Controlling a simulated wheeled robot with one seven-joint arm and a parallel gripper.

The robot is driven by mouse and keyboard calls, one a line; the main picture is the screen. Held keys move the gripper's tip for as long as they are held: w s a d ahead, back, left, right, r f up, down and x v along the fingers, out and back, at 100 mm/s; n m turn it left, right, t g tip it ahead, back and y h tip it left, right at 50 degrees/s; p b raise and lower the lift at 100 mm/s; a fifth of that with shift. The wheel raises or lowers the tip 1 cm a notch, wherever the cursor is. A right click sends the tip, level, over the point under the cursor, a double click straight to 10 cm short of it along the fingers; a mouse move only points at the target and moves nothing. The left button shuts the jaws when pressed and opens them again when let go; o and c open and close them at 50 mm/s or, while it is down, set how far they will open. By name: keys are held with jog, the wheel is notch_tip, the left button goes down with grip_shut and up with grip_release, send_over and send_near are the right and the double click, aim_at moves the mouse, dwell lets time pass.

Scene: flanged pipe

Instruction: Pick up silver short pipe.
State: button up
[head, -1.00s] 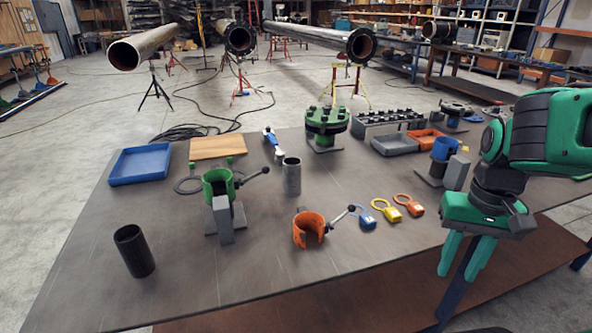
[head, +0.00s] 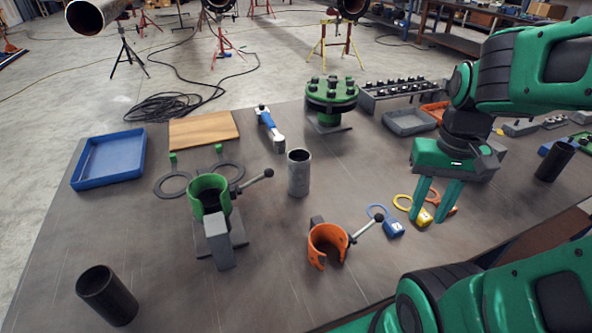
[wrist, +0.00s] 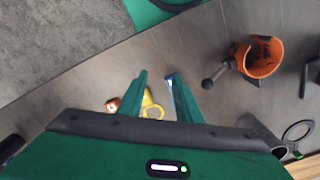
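The silver short pipe (head: 299,174) stands upright on the dark table, near the middle of the head view. Its top is open and nothing touches it. My gripper (head: 427,219) is to the right of it, pointing down over the padlocks, with a wide gap between gripper and pipe. The two green fingers are apart and hold nothing; they also show apart in the wrist view (wrist: 157,79). A grey cylinder (wrist: 262,128) at the right of the wrist view looks like the same pipe, partly hidden behind my gripper body.
An orange clamp (head: 327,246) with a ball-ended lever lies between pipe and gripper, nearer me. A green clamp (head: 209,197) stands left of the pipe. A blue-handled tool (head: 269,128) and green flange (head: 331,100) are behind. A yellow padlock (head: 422,217) lies under my gripper.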

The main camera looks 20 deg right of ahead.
jog(key=o, duration=0.9)
jog(key=shift+w+a+r+m, duration=0.1)
jog(key=shift+w+r+m, duration=0.1)
jog(key=shift+r, duration=0.2)
jog(key=shift+w+a+r+m, duration=0.1)
jog(key=shift+w+r+m, duration=0.1)
jog(key=shift+r, duration=0.2)
jog(key=shift+o, duration=0.2)
jog(key=m, duration=1)
send_near(299, 171)
jog(key=shift+w+d+f, duration=0.8)
jog(key=shift+w+f, duration=0.1)
jog(key=shift+w, duration=0.2)
jog(key=shift+w+a+f+m, duration=0.2)
jog(key=shift+a+m, duration=0.05)
jog(key=shift+m, duration=0.05)
jog(key=shift+a+f, duration=0.1)
jog(key=shift+f, duration=5.1)
